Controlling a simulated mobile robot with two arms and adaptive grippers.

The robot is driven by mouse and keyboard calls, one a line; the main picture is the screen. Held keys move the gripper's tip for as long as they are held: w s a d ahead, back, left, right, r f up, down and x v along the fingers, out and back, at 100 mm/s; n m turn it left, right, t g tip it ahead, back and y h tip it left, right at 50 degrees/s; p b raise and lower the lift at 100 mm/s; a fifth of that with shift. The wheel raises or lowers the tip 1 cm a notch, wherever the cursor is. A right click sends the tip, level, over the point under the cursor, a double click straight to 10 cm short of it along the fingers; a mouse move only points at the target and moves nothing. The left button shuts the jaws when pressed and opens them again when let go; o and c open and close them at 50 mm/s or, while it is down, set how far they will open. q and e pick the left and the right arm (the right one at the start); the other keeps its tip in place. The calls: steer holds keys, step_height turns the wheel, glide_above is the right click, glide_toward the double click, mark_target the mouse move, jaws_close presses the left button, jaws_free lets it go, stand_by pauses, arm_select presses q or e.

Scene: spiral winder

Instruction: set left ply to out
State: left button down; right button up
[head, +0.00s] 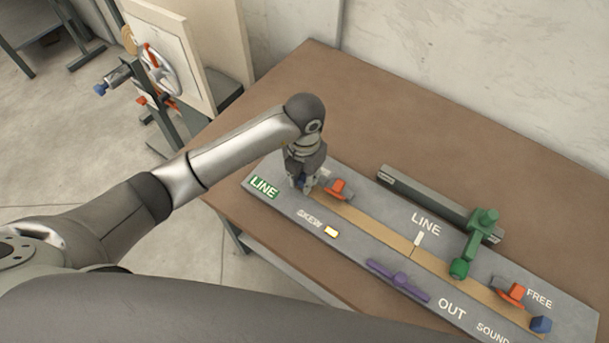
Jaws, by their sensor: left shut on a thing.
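A grey panel board (455,263) lies on the brown table, with a tan strip (385,233) running along it. My left gripper (303,188) points down at the strip's left end. It is shut on a small blue piece (302,182), mostly hidden by the fingers. An orange clamp (339,189) sits just right of the fingers. A green "LINE" plate (264,187) is left of the gripper. "OUT" is printed near the front edge, right of the purple bar. A matching blue block (541,324) sits at the strip's right end. My right gripper is out of view.
A green lever (470,247) stands on the board beside a dark rail (425,198). A purple bar (398,281) lies toward the front. Another orange clamp (512,293) is at right. The brown table (390,125) is clear behind.

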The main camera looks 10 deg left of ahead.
mark_target(277, 169)
arm_select(q)
steer(key=shift+a, duration=0.1)
steer(key=w+a, duration=0.1)
steer(key=a, duration=0.1)
steer(key=w+a+b, duration=0.1)
steer(key=a, duration=0.1)
steer(key=w+a+b, duration=0.1)
steer(key=a, duration=0.2)
steer(key=shift+a+f, duration=0.1)
steer(key=shift+w+a+b, duration=0.1)
steer(key=shift+a+b, duration=0.15)
steer(key=shift+b, duration=0.05)
steer(key=shift+d, duration=0.1)
